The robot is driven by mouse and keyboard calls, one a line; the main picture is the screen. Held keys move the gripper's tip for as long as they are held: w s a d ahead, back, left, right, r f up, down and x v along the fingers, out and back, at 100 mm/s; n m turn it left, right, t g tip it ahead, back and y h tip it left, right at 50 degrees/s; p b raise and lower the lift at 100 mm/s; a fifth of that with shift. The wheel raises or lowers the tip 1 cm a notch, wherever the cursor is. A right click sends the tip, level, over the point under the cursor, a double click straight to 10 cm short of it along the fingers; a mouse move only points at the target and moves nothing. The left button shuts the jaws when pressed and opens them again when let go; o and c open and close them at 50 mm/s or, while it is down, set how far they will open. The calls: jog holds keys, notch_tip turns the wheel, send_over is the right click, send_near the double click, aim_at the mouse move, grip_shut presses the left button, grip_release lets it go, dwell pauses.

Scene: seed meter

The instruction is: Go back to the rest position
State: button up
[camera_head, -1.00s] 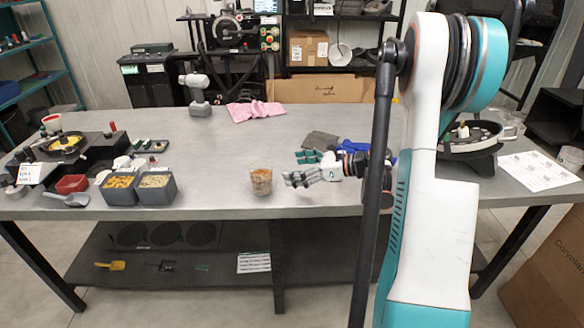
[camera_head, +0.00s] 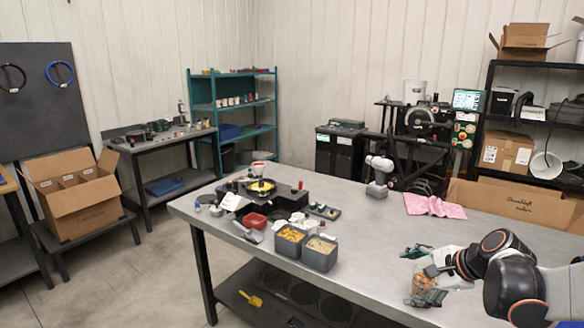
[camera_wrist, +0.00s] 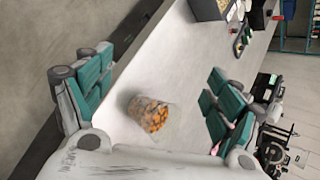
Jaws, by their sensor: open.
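A clear cup of orange pieces (camera_head: 422,284) stands upright near the front edge of the grey table (camera_head: 385,232). It also shows in the wrist view (camera_wrist: 150,114), below and between my fingers, with table surface visible on both sides of it. My gripper (camera_head: 426,274) is open, with teal-padded fingers spread wide on either side of the cup in the picture. In the wrist view my gripper (camera_wrist: 158,80) holds nothing. One finger partly covers the cup in the head view. I cannot tell how far the fingers are above the cup.
Two grey bins (camera_head: 319,254) with yellow and pale contents stand left of the cup, near a black device (camera_head: 270,196). Table surface between bins and cup is clear. An open carton (camera_head: 75,194) stands left.

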jog(key=s+a+r+n+h+p, duration=0.1)
jog(key=s+a+r+n+h, duration=0.3)
jog(key=s+a+r+n, duration=0.75)
jog(key=s+d+f+n+b, duration=0.1)
jog(key=s+f+n+b, duration=0.1)
jog(key=s+f+n, duration=0.4)
jog(key=s, duration=0.3)
jog(key=shift+s+d+f+h+b, duration=0.2)
jog(key=shift+s+f+h+b, duration=0.1)
jog(key=shift+f+h, duration=0.1)
